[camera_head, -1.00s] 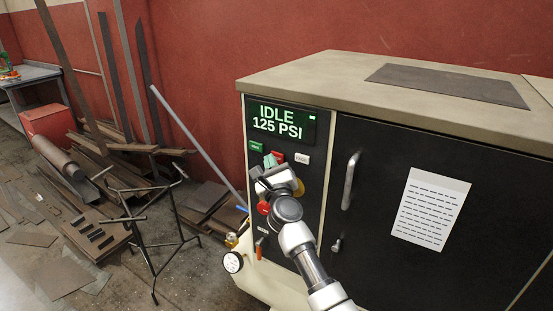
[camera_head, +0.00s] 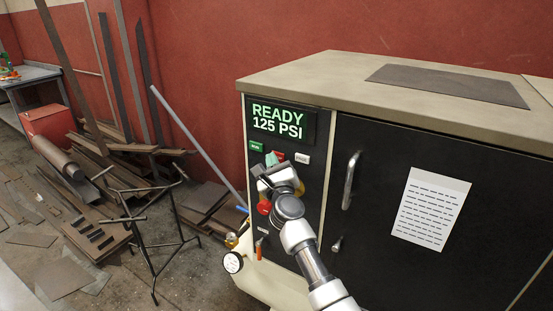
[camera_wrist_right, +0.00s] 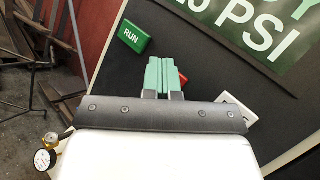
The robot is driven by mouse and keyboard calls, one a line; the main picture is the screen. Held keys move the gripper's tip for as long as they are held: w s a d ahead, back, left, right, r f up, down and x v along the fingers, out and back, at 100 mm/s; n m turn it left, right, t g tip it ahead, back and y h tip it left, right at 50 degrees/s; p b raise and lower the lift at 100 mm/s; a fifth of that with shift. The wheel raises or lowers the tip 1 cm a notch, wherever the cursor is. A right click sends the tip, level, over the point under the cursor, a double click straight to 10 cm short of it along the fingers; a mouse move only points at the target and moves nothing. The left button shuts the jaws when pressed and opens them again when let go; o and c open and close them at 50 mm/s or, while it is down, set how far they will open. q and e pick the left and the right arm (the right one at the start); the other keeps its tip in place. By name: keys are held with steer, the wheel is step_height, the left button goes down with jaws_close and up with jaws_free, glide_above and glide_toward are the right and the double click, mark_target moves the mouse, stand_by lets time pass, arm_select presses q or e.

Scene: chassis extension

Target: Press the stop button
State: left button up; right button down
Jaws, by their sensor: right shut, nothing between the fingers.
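The red button (camera_head: 280,155) sits on the machine's black control panel, right of the green RUN button (camera_head: 256,146). It is mostly hidden behind my right gripper (camera_head: 270,159), whose pale green fingertips are shut and empty in front of the panel. In the right wrist view, a sliver of the red button (camera_wrist_right: 183,80) shows at the right edge of the fingers (camera_wrist_right: 160,66); its label is hidden. I cannot tell whether the fingers touch it. The display (camera_head: 280,118) above reads READY, 125 PSI. My left gripper is not in view.
A white button (camera_head: 302,158) is right of the red one. A red round knob (camera_head: 264,207) is lower on the panel, beside my arm. A door handle (camera_head: 350,181) sticks out at the right. A black stand (camera_head: 150,230) and scrap metal lie left.

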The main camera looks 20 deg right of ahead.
steer(key=shift+s+a+p, duration=0.35)
steer(key=shift+s+a, duration=0.2)
steer(key=shift+a, duration=0.1)
steer(key=s+a, duration=0.1)
steer(key=a, duration=0.1)
steer(key=s+a+p, duration=0.1)
steer(key=s+a, duration=0.1)
stand_by(0.6)
stand_by(0.6)
